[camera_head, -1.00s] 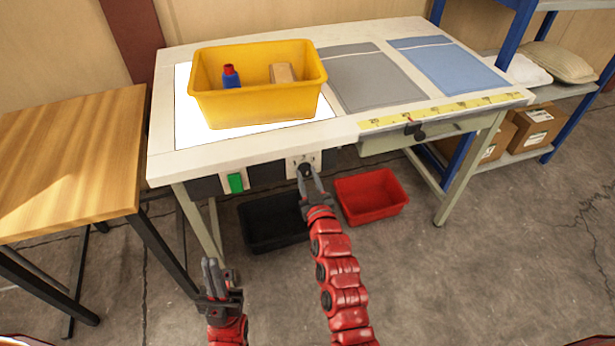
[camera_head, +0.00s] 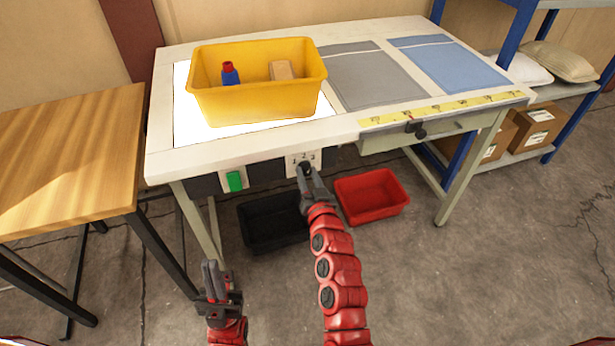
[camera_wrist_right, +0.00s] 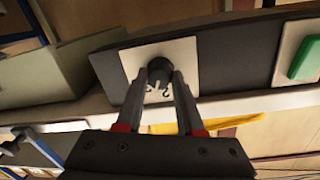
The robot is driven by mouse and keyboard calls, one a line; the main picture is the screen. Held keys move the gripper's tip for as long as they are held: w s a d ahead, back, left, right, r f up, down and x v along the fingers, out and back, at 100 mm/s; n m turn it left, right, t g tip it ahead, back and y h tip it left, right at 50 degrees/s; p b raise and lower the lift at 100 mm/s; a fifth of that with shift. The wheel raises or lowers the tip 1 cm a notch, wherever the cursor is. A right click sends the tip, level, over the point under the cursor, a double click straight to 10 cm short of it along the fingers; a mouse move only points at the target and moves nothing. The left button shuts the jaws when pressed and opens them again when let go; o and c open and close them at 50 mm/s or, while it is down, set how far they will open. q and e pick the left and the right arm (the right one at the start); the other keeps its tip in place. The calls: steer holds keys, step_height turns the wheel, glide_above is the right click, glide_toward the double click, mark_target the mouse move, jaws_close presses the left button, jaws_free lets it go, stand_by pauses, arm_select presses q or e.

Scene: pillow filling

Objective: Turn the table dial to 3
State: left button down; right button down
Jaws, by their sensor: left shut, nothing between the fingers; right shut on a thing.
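The dial (camera_head: 304,166) is a small black knob on a white plate (camera_head: 294,159) marked 1, 2 and 3, on the table's front edge. It also shows in the right wrist view (camera_wrist_right: 159,66), where the plate looks upside down and the fingers partly cover its numbers. I cannot tell which number the knob points to. My right gripper (camera_head: 307,175) is shut on the dial, one finger on each side in the right wrist view (camera_wrist_right: 160,78). My left gripper (camera_head: 210,265) is shut and empty, low in front of the table, apart from everything.
A green button (camera_head: 235,181) sits left of the dial. A yellow bin (camera_head: 260,104) stands on the white table (camera_head: 161,130). A black bin (camera_head: 262,236) and a red bin (camera_head: 372,207) are on the floor below. A wooden table (camera_head: 65,145) stands left.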

steer(key=m, duration=0.4)
steer(key=shift+m+b, duration=0.3)
steer(key=shift+b, duration=0.05)
stand_by(0.4)
steer(key=c, duration=0.5)
jaws_free()
steer(key=shift+s, duration=0.1)
steer(key=v, duration=1.7)
steer(key=shift+d+r, duration=0.1)
steer(key=shift+d, duration=0.2)
